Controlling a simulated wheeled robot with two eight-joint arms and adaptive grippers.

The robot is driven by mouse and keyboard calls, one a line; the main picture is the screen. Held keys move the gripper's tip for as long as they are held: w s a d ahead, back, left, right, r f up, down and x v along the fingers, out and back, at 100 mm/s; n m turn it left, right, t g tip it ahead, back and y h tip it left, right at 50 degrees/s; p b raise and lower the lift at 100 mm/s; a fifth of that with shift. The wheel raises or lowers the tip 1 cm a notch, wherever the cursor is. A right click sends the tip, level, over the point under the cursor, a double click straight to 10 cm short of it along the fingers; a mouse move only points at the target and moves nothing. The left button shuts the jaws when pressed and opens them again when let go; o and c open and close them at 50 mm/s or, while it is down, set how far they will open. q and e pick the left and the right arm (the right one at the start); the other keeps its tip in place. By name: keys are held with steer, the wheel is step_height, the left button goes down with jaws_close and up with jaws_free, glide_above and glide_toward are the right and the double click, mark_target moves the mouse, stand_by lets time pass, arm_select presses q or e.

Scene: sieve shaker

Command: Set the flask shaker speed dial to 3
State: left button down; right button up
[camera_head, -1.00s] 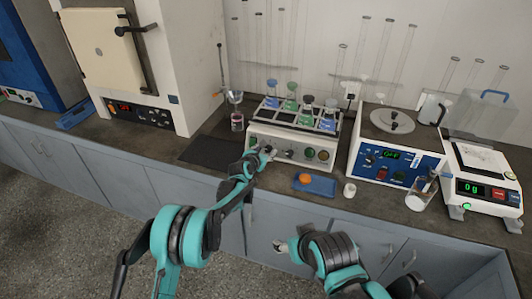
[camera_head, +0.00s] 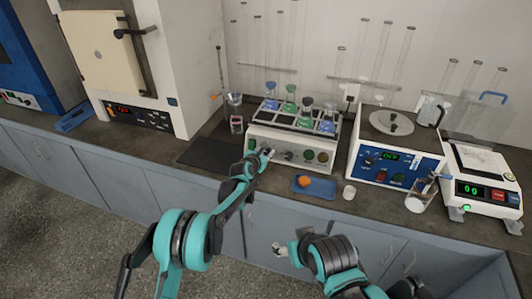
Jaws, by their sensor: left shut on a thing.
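The flask shaker (camera_head: 258,134) is a cream box on the bench, with several flasks of blue and green liquid in its top rack. Its front panel carries dark knobs and a green button (camera_head: 323,156). My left gripper (camera_head: 268,153) is at the left part of this panel, shut on a dial there. The gripper hides the dial, and its setting cannot be read. My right gripper (camera_head: 281,249) hangs low in front of the cabinet doors, away from the shaker. Its fingers are too small to judge.
A blue tray (camera_head: 325,187) with an orange item and a white cup (camera_head: 349,192) sit in front of the shaker. A blue-fronted instrument (camera_head: 420,166), a beaker (camera_head: 419,199) and a balance (camera_head: 490,165) stand right. A dark mat (camera_head: 207,154) lies left.

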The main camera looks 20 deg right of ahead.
arm_select(q)
steer(key=shift+m, duration=0.3)
steer(key=m, duration=0.3)
steer(key=shift+m, duration=0.4)
steer(key=m, duration=0.3)
steer(key=shift+s+d+y, duration=0.1)
steer(key=shift+y, duration=0.2)
steer(key=m, duration=0.4)
steer(key=shift+f, duration=0.1)
steer(key=m, duration=0.3)
steer(key=shift+t, duration=0.3)
steer(key=m, duration=0.5)
steer(key=shift+s+f+m+b, duration=0.1)
steer(key=shift+m+b, duration=0.25)
steer(key=shift+m, duration=0.05)
steer(key=m, duration=0.5)
steer(key=shift+f+m, duration=0.1)
steer(key=shift+m, duration=0.2)
